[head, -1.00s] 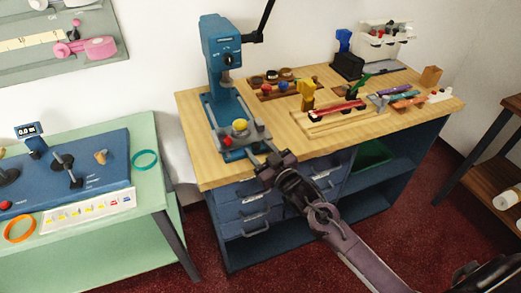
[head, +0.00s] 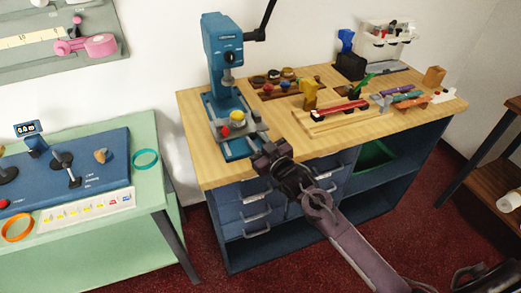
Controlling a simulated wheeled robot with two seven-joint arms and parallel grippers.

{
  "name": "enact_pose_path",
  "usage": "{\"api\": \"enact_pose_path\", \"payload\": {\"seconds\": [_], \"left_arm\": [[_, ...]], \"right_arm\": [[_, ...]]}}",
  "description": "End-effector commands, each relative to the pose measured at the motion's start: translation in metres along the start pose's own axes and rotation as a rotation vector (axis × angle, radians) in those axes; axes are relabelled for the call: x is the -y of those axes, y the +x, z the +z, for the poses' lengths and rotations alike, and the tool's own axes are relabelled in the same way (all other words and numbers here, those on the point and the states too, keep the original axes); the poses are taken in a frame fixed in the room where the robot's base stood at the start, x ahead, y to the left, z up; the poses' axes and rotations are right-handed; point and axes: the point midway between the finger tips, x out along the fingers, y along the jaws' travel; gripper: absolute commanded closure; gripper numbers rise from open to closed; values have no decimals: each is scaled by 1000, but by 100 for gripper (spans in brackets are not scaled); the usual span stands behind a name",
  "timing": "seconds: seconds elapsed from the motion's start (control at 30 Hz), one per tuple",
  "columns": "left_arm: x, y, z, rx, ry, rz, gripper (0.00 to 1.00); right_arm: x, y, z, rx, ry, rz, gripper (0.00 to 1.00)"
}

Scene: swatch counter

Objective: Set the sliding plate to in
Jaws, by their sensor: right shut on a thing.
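A blue press (head: 222,45) stands at the back left of the wooden workbench. On its blue base lies the grey sliding plate (head: 249,126), which carries a yellow knob (head: 237,116) and a red knob (head: 224,131). The plate sits well back under the press head, and the front of the base shows bare. My right gripper (head: 261,152) is at the bench's front edge, just in front of the plate. It is shut on what appears to be the plate's front handle, which its fingers hide.
The workbench (head: 205,170) also holds a wooden tray of round pieces (head: 282,86), a wooden fixture with a red bar (head: 343,111) and several small tools at the right. A green table (head: 150,193) with a blue panel stands at the left, across a gap.

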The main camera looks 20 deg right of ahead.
Motion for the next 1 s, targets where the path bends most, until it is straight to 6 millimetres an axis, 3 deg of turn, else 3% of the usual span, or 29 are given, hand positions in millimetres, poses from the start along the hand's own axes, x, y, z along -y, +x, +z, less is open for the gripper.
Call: {"api": "enact_pose_path", "payload": {"seconds": [0.27,0.3,0.47,0.77,1.0], "left_arm": [[0,0,0,-1,0,0,100],[0,0,0,0,0,0,100],[0,0,0,0,0,0,100],[0,1,0,0,0,0,100],[0,5,0,-1,0,0,100]], "right_arm": [[0,2,1,3,1,-2,100],[0,2,1,3,0,-2,76],[0,2,1,2,0,-2,55],[0,-1,2,3,0,-2,55],[1,-33,4,5,-1,-3,55]]}}
